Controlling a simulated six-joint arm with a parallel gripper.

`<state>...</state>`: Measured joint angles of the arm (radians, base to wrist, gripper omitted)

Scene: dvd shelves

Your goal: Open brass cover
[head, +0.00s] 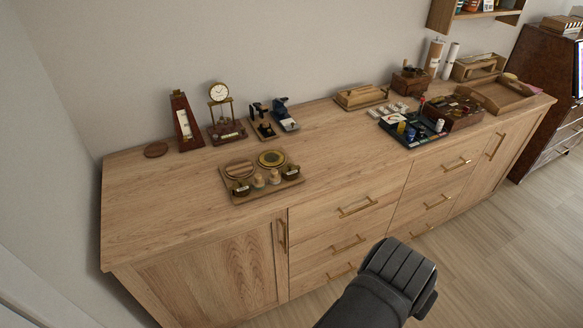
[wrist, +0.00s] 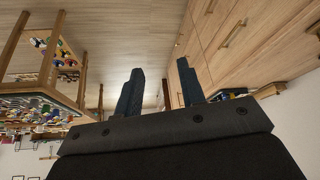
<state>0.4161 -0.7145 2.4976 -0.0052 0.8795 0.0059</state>
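A wooden tray (head: 262,190) lies on the sideboard, left of its middle. On it are a round brass-rimmed disc (head: 271,158) with a dark ring, a round wooden disc (head: 240,170), two dark cups with brass-coloured rims (head: 290,171) and two small wooden pegs. The brass-rimmed disc looks most like the brass cover, lying flat; I cannot tell for certain. My gripper (head: 415,275) is in front of the drawers, well away from the tray. In the wrist view my gripper (wrist: 158,85) has its two fingers apart with nothing between them. The tray is not seen there.
Behind the tray stand a metronome (head: 186,121), a brass clock (head: 221,108) and a blue-and-black device (head: 283,115). To the right are a wooden box (head: 361,96), a dark tray of bottles (head: 412,133) and a wooden tray (head: 503,94). The sideboard's left end is mostly clear.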

